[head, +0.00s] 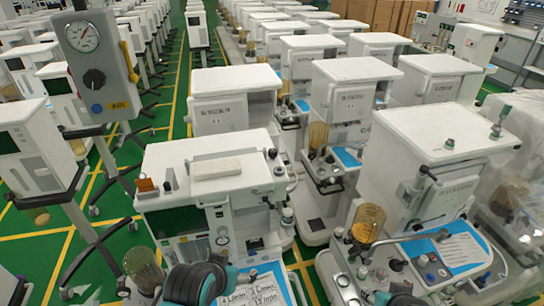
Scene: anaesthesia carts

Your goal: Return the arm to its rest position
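Dark, rounded arm parts with teal trim, which look like mine, show at the bottom edge of the head view. The larger one is left of centre, in front of the nearest anaesthesia cart (205,185). Only the top of a smaller one shows right of centre, in front of the right-hand cart (445,130). No gripper fingers show on either arm, so I cannot see whether the grippers hold anything.
Several rows of white carts fill the green floor (112,240) with yellow lines. A grey gauge panel (95,65) stands on a pole at the left. A flat white block (216,169) lies on the nearest cart. Cardboard boxes (375,14) stand at the back.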

